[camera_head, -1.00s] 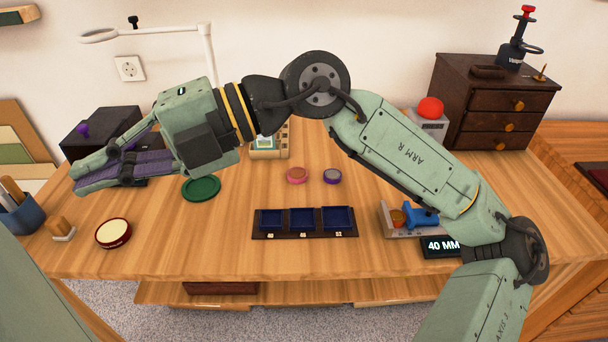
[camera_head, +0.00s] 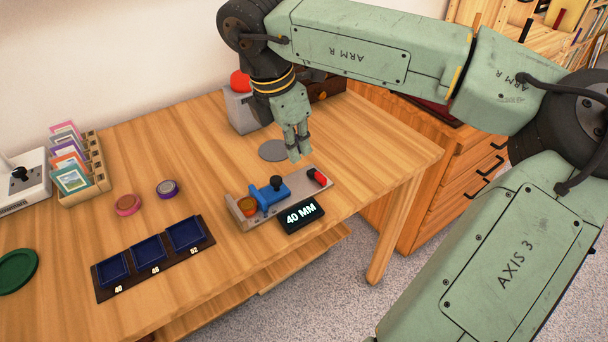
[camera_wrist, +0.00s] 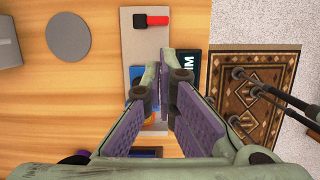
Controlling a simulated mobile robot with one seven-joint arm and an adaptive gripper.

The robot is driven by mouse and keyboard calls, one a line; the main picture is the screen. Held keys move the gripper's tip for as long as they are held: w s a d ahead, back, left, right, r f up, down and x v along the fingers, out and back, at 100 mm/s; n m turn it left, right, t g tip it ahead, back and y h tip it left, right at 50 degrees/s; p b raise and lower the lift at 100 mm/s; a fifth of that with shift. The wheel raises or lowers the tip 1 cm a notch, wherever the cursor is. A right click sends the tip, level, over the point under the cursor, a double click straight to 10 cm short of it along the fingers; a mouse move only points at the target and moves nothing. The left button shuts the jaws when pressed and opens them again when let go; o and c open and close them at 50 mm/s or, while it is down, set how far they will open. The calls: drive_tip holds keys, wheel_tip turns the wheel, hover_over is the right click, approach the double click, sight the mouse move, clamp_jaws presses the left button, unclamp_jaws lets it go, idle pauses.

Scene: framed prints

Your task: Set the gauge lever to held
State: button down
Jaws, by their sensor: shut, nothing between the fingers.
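The gauge (camera_head: 240,220) lies on the table as a grey plate with a blue slider (camera_head: 270,194), a black knob, and an orange-brown disc at its left end. The gauge lever (camera_head: 318,178), black with a red end, sits at the plate's right end. In the wrist view the lever (camera_wrist: 153,20) points toward picture right, across the plate. A black display (camera_head: 302,215) reads 40 MM. My gripper (camera_head: 300,158) points down, shut and empty, above the gauge area near the lever. In the wrist view my fingers (camera_wrist: 167,65) hide part of the slider and plate.
A dark tray (camera_head: 152,255) with blue compartments marked 40, 46 and 52 lies left of the gauge. Two small round discs, a card rack (camera_head: 78,170) and a grey box with a red dome (camera_head: 241,95) stand behind. A grey disc (camera_head: 273,150) lies near my gripper.

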sight(311, 189)
drive_tip(key=p+x, duration=0.2)
drive_tip(key=x, duration=0.8)
drive_tip(key=shift+a, duration=0.1)
idle(0.4)
drive_tip(key=shift+d+f+b, duration=0.15)
drive_tip(key=shift+d+b, duration=0.1)
drive_tip(key=shift+b, duration=0.35)
